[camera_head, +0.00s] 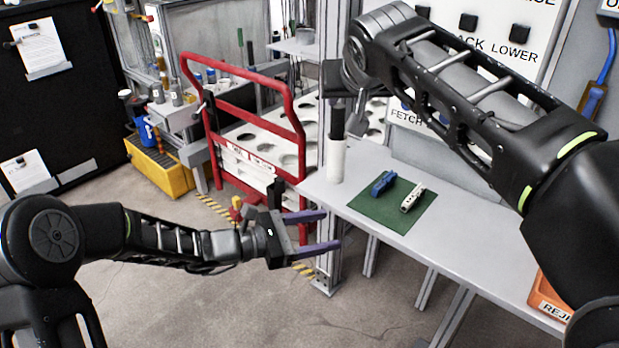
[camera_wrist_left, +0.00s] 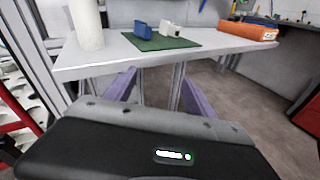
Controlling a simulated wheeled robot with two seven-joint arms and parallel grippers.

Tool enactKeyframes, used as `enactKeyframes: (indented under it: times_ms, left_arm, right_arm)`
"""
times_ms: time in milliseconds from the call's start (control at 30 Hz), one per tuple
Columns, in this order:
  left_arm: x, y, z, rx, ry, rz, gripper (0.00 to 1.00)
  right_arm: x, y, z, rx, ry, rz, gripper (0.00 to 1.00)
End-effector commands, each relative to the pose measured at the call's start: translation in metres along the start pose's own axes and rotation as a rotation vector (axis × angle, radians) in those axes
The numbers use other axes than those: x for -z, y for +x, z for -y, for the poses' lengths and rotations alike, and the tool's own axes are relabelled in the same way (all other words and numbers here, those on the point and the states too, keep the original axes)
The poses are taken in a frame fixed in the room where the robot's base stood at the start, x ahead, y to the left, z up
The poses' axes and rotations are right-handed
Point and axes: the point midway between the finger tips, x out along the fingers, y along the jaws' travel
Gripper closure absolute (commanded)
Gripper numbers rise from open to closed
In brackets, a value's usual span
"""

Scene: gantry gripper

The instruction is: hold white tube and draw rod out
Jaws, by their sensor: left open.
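The white tube (camera_head: 336,160) stands upright near the left end of the grey bench. In the left wrist view the tube (camera_wrist_left: 88,25) is cut off by the top edge. A dark upright piece (camera_head: 337,122), which looks like the rod, shows above the tube's mouth. My right gripper (camera_head: 336,94) is directly above it, partly hidden by its own wrist; I cannot tell whether its jaws hold the rod. My left gripper (camera_head: 332,229) is open and empty, in front of the bench edge and below the tube. Its purple fingers also show in the left wrist view (camera_wrist_left: 158,90).
A green mat (camera_head: 390,222) with a blue item (camera_head: 383,184) and a white item (camera_head: 412,197) lies right of the tube. An orange bin (camera_head: 548,297) is at the bench's right. A red frame (camera_head: 300,145) stands left of the tube.

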Motion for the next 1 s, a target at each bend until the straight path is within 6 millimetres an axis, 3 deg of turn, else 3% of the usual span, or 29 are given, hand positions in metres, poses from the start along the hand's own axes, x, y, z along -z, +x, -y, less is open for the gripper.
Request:
enactKeyframes:
  times_ms: [67,200,333,467,800,1000]
  left_arm:
    - [-0.037,-0.006,-0.026,-0.066,-0.019,0.101,0.37]
    - [-0.054,0.004,-0.085,-0.165,-0.108,0.105,0.37]
    - [-0.066,0.006,-0.115,-0.218,-0.162,0.116,0.37]
    - [-0.070,0.006,-0.125,-0.238,-0.184,0.120,0.37]
    - [-0.070,0.007,-0.125,-0.238,-0.184,0.119,0.37]
    - [-0.070,0.021,-0.128,-0.235,-0.184,0.119,0.37]
  right_arm:
    - [0.000,0.000,0.000,0.000,0.000,0.000,0.64]
    - [0.000,0.000,0.000,0.000,0.000,0.000,0.64]
    - [0.000,0.000,0.000,0.000,0.000,0.000,0.64]
    - [0.000,0.000,0.000,0.000,0.000,0.000,0.64]
    - [0.000,0.000,0.000,0.000,0.000,0.000,0.64]
    - [0.000,0.000,0.000,0.000,0.000,0.000,0.64]
